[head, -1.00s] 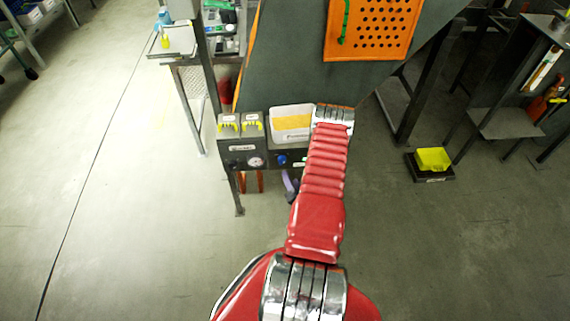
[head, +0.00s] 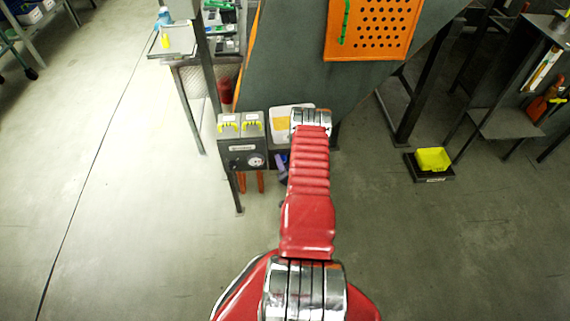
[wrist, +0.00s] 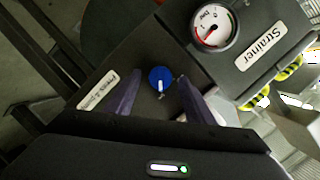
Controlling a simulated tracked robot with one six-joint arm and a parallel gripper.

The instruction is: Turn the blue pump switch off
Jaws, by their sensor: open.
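My gripper (wrist: 157,98) is open, with one purple finger on each side of the knob's lower edge. I cannot tell whether the fingers touch the panel. In the head view my red arm hides the knob, and only a bit of purple finger (head: 282,170) shows beside the arm.
A pressure gauge (wrist: 215,28) and a "Strainer" label (wrist: 262,46) sit on the panel beside the knob. Yellow-and-black striped parts (wrist: 288,68) are at the right.

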